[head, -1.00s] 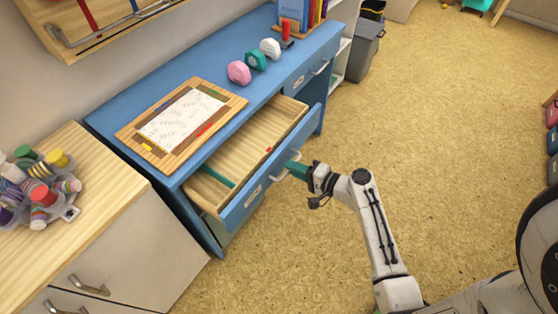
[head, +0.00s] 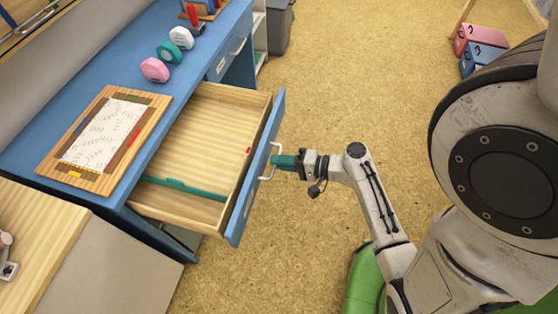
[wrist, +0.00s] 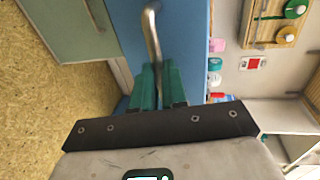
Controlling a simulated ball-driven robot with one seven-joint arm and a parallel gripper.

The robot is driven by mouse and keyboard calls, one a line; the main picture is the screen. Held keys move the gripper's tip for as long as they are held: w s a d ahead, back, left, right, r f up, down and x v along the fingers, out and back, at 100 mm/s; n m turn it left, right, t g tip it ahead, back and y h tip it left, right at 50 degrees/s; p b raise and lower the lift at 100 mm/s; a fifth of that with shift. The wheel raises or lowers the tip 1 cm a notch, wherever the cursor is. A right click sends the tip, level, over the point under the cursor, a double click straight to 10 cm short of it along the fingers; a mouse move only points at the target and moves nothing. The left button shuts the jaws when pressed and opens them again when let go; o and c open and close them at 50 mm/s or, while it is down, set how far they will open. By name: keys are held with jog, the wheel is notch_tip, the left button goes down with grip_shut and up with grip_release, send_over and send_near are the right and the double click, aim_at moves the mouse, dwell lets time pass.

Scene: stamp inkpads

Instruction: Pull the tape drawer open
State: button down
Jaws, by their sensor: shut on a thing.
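The tape drawer (head: 205,148) is pulled well out of the blue desk (head: 110,75). Its pale wooden inside shows a green strip near the left end and a small red thing at the front panel. My gripper (head: 284,161) is shut on the metal drawer handle (head: 268,162) on the blue front panel. In the wrist view the green fingers (wrist: 158,88) close around the handle bar (wrist: 152,35).
A wooden board with a patterned sheet (head: 105,140) lies on the desktop. Pink (head: 154,70), green (head: 169,52) and white (head: 181,38) tape dispensers stand beyond it. A wooden-topped cabinet (head: 45,240) stands at lower left. The floor (head: 335,90) to the right is open.

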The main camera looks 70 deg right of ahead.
jog(key=c, duration=1.2)
grip_release()
jog(key=shift+o, duration=0.2)
jog(key=v, duration=1)
jog(key=shift+s+b, duration=0.35)
jog(key=w+a+f+n+g+y+p, duration=0.1)
jog(key=w+a+f+n+g+y, duration=0.15)
jog(key=a+n+g, duration=0.3)
jog(key=w+a+f+n+g+y+p, duration=0.1)
jog(key=w+a+n+g+y, duration=0.1)
jog(key=w+a+n+g, duration=0.25)
jog(key=a+r+n+g+h, duration=0.4)
jog(key=a+r+n+h, duration=0.1)
jog(key=a+r+n, duration=0.1)
jog(key=shift+s+n+g+p, duration=0.2)
jog(key=shift+n+g+p, duration=0.15)
jog(key=shift+n, duration=0.35)
